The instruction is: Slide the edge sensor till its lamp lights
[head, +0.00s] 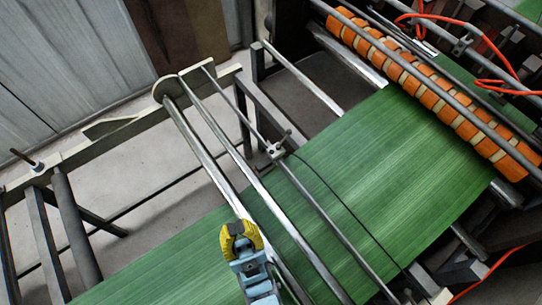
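What looks like the edge sensor is a small grey block (276,151) clamped on a thin metal rod, near the left edge of the green woven web (330,190). A short pin sticks up beside it, and a thin dark cable runs from it across the web. I cannot make out a lamp or whether one is lit. My gripper (240,229), with yellow fingers on a light blue body, is over the web, below and left of the block and well apart from it. The gap between its fingers is unclear; I see nothing held.
Long metal bars (225,185) cross the web diagonally between my gripper and the block. An orange segmented roller (430,95) lies at upper right, with red hoses (480,85) beyond. A pale frame beam (105,135) stands at left. Grey floor shows below it.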

